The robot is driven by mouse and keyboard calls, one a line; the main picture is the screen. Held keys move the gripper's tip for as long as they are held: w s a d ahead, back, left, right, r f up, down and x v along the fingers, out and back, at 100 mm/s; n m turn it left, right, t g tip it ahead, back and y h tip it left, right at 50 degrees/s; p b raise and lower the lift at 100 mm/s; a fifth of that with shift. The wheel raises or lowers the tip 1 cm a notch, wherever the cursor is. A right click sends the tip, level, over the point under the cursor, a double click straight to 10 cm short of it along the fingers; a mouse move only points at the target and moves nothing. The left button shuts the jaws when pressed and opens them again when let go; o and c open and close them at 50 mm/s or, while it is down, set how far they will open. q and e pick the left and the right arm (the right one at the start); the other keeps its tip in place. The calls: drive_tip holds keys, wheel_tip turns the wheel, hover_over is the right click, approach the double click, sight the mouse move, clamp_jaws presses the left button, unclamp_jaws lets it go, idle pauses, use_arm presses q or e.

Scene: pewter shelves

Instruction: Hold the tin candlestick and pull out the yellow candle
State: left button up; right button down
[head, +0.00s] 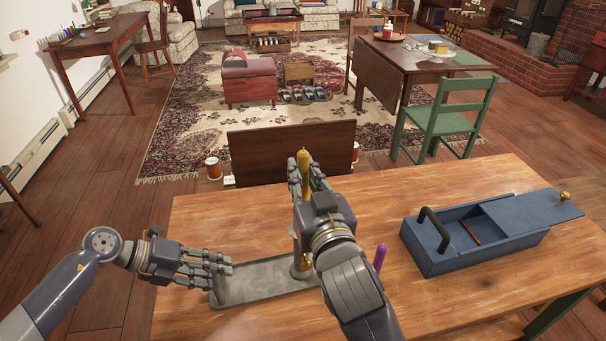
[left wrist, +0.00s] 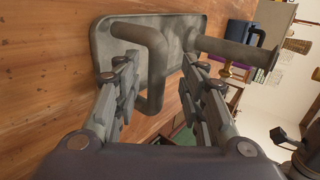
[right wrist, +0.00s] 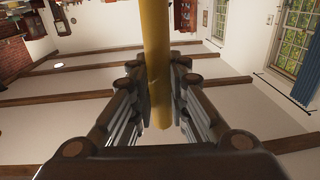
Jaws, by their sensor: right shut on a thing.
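The tin candlestick (head: 262,276) lies on the wooden table as a grey tray with a loop handle and an upright column (head: 299,262). In the left wrist view the handle (left wrist: 152,45) is between the spread fingers of my left gripper (left wrist: 150,78), which is open. In the head view my left gripper (head: 222,272) is at the tray's left end. My right gripper (head: 305,178) is shut on the yellow candle (head: 303,157), above the column. The candle runs between its fingers in the right wrist view (right wrist: 156,60). In the left wrist view, no candle shows at the column's end (left wrist: 272,58).
A purple candle (head: 380,258) stands to the right of my right forearm. A blue box (head: 445,258) with a partly slid lid (head: 533,212) is on the table's right side. A dark panel (head: 290,150) stands beyond the far edge. The table's near right is clear.

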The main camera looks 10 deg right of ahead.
use_arm(q)
drive_tip(key=v, duration=1.1)
